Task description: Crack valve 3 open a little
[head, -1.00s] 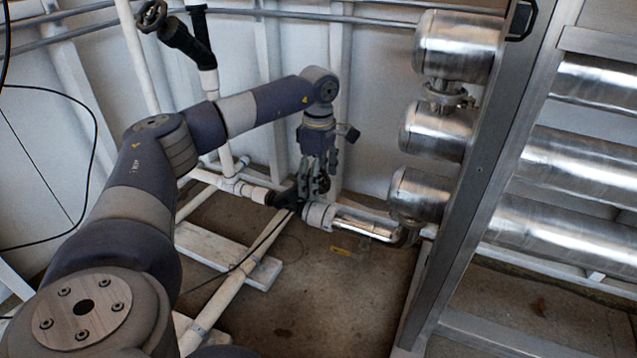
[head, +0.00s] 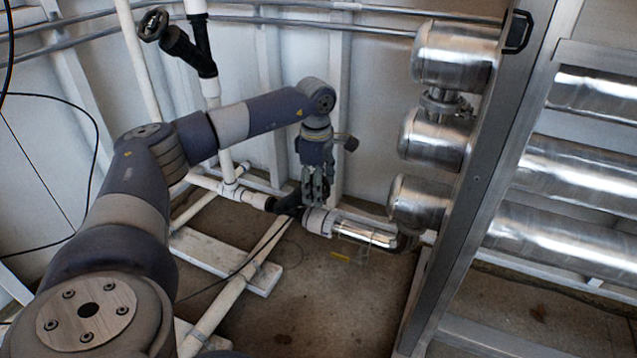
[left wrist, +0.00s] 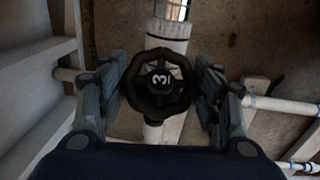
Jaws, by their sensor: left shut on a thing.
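Valve 3 is a black round handwheel (left wrist: 158,84) marked "3", in the middle of the left wrist view. My left gripper (left wrist: 160,90) has one finger on each side of the wheel and is shut on its rim. In the head view my left gripper (head: 317,192) points down at the pipe run near the floor, and the wheel is mostly hidden behind its fingers. The black valve body (head: 288,204) shows just left of the fingers. My right gripper is not in view.
Another black valve (head: 180,42) stands at the upper left on a white pipe. Steel cylinders (head: 425,203) and a metal frame (head: 470,180) stand to the right. White pipes (head: 228,305) run along the floor. A thin black cable hangs at the left.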

